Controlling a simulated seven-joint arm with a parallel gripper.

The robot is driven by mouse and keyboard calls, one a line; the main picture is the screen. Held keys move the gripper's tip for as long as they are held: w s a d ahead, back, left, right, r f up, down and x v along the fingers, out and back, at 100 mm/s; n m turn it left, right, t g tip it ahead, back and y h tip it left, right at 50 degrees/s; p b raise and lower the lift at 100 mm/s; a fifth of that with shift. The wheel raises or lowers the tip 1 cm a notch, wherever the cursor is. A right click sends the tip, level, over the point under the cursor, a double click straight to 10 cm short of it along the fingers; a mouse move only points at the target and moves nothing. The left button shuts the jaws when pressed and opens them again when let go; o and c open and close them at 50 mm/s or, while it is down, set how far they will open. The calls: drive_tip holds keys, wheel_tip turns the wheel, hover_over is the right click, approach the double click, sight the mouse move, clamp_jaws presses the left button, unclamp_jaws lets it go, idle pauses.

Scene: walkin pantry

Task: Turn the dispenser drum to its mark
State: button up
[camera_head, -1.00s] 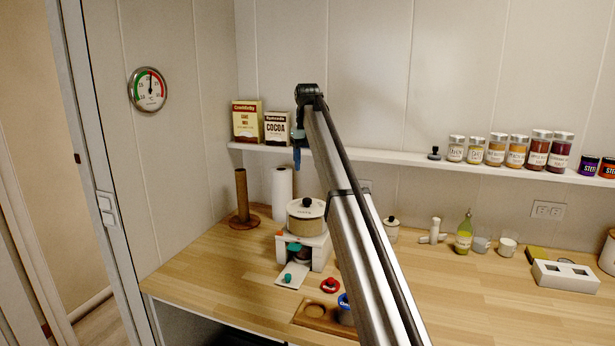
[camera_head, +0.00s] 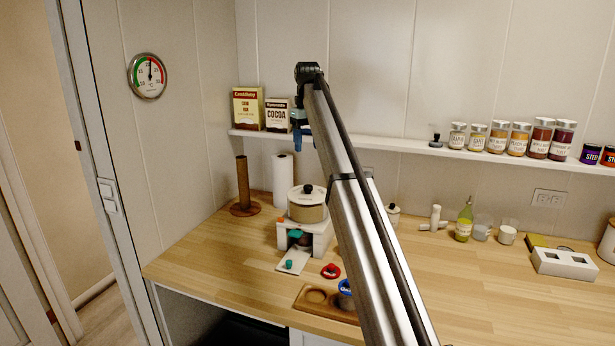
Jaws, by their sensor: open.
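A white stand (camera_head: 319,229) on the wooden counter carries a round beige pot-like drum (camera_head: 307,213) with a white lid and black knob. I take this to be the dispenser; no mark on it can be made out. A teal part (camera_head: 295,234) shows under the stand's top. A white plate (camera_head: 294,261) with a teal knob lies in front. My gripper (camera_head: 297,142) shows small and partly hidden by my arm, its blue end hanging down in front of the shelf edge, above the drum in the picture. It looks empty; its two fingers are hard to separate.
A red ring-like object (camera_head: 331,271) and a wooden tray (camera_head: 316,301) with a blue tub (camera_head: 345,288) are at the counter's front. A paper roll (camera_head: 283,180) and wooden post (camera_head: 243,185) stand behind left. A shelf (camera_head: 398,149) with boxes and jars runs above.

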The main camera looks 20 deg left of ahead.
sight(307, 186)
wheel_tip(307, 186, down, 14)
drive_tip(key=n, duration=1.8)
drive_tip(key=shift+r, duration=0.15)
drive_tip(key=shift+w, duration=0.1)
drive_tip(key=shift+c, duration=0.2)
clamp_jaws()
